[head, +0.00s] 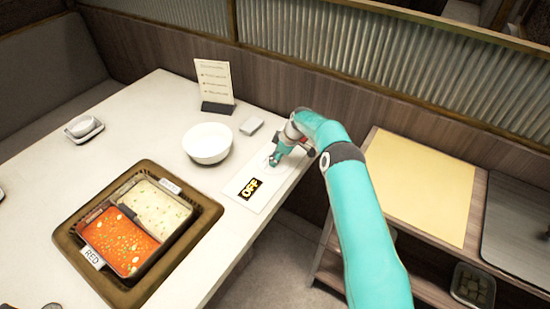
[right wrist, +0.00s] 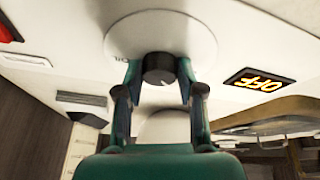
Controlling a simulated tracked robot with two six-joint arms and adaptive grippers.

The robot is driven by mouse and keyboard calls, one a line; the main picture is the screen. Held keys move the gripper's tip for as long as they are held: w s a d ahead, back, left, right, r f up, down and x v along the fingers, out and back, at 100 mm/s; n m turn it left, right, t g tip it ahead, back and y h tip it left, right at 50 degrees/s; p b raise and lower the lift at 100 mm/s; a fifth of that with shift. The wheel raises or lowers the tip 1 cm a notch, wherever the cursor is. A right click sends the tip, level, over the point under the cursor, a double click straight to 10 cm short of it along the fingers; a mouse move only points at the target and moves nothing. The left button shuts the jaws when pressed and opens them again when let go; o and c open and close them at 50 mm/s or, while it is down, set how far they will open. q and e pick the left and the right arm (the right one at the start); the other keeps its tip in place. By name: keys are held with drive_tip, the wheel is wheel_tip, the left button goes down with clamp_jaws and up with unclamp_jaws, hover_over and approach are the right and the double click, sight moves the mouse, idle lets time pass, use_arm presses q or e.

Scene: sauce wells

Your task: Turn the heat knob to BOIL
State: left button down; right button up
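The heat knob (right wrist: 158,68) is a short dark cylinder on a round pale dial (right wrist: 200,35), seen in the right wrist view. My right gripper (right wrist: 160,75) has one finger on each side of the knob, very close to it. I cannot tell if both fingers touch it. In the head view my right gripper (head: 274,160) is low over the control panel (head: 262,200) and hides the knob. My left gripper is not in view.
A two-part pot with red soup (head: 120,240) and pale soup (head: 155,208) sits in a brown frame (head: 70,240) left of the panel. A side shelf (head: 420,185) is right.

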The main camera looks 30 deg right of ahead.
drive_tip(key=c, duration=0.5)
drive_tip(key=shift+a+m+b, duration=0.1)
drive_tip(key=shift+m+b, duration=0.55)
drive_tip(key=shift+m, duration=0.15)
drive_tip(key=o, duration=1.1)
drive_tip(key=shift+s+r, duration=0.1)
drive_tip(key=shift+r, duration=0.05)
drive_tip(key=v, duration=1.1)
drive_tip(key=shift+s+a+r, duration=0.1)
drive_tip(key=shift+s+r, duration=0.1)
drive_tip(key=shift+r, duration=0.1)
